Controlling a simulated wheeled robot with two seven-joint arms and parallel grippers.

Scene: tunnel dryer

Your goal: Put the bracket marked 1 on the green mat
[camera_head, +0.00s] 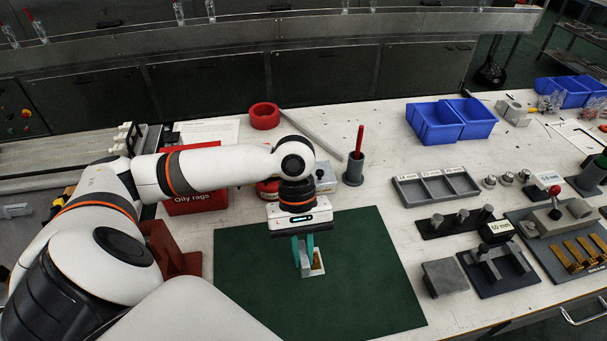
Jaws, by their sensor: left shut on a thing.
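The green mat (360,285) lies flat at the front middle of the table. My left gripper (304,262) points down over the mat's upper middle, its teal fingers shut on a small pale piece (317,263) with a brownish patch. The fingers hide much of this piece. I cannot read a mark on it, nor tell whether it touches the mat. A dark red angled block (172,250) stands left of the mat, partly behind my arm; no number shows on it. My right gripper is not in view.
A red oily rags box (195,204) stands behind my left arm. A grey cup (354,170) with a red-handled tool stands behind the mat. A grey three-part tray (436,186), blue bins (452,120) and dark fixtures (497,268) fill the right side.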

